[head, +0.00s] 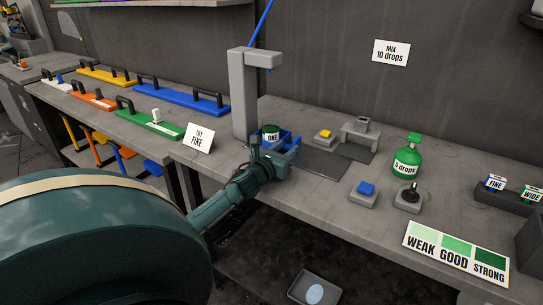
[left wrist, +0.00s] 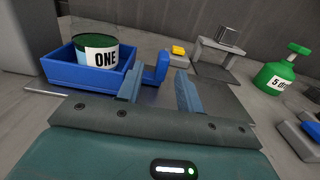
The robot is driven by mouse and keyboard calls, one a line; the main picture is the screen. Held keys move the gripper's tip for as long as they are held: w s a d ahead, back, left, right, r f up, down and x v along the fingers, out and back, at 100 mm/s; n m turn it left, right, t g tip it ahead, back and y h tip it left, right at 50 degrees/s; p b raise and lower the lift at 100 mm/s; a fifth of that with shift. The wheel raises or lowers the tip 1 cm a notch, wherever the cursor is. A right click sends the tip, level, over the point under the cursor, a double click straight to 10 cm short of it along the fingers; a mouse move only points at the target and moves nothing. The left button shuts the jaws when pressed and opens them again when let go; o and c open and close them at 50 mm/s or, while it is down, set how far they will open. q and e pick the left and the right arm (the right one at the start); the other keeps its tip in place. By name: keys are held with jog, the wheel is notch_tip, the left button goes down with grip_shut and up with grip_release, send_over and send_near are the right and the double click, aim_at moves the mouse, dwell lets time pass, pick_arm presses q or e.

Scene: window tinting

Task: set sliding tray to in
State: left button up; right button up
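The sliding tray is a blue open box (head: 284,139) on the grey bench, at the foot of a grey post. It holds a green can labelled ONE (head: 270,132). In the left wrist view the tray (left wrist: 88,80) is at the upper left, with a blue upright handle (left wrist: 161,68) on its right side. My left gripper (head: 272,151) is close to the tray in the head view. In the left wrist view its two fingers (left wrist: 160,88) are apart, with the handle seen between and just beyond them. I cannot tell whether they touch it. My right gripper is not in view.
The grey post (head: 243,95) rises beside the tray. To the right stand a yellow button (head: 325,134), a small grey stand (head: 361,132), a blue button (head: 366,188) and a green bottle (head: 407,163). A TRY FINE sign (head: 198,138) is at left. A dark flat plate lies right of the tray.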

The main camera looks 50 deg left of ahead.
pick_arm(q)
jog(key=v, duration=0.8)
jog(key=shift+s, duration=0.25)
